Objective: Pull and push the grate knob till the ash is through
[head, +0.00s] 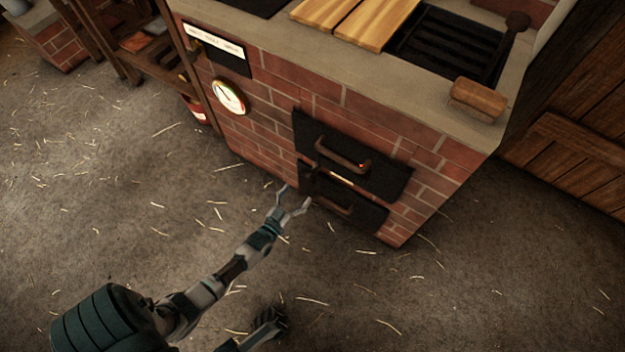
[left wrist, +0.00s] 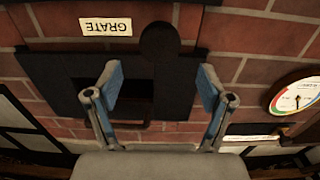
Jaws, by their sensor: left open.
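The grate knob (left wrist: 160,42) is a round black shape in the left wrist view, just ahead of the fingertips and between their lines. A pale label reading GRATE (left wrist: 106,27) is beside it on the brick. My left gripper (left wrist: 160,85) is open, with a finger to either side and nothing between them. In the head view my left gripper (head: 297,197) is low at the stove front, by the left edge of the dark doors. The knob is too small and dark to make out clearly there. No ash is visible.
The brick stove (head: 270,120) has an upper black door (head: 385,178) and a lower black door (head: 368,217), both with handles. A round gauge (head: 230,96) is to their left. A wooden block (head: 479,98) lies on the stove's rim. The straw-strewn floor (head: 110,190) is open.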

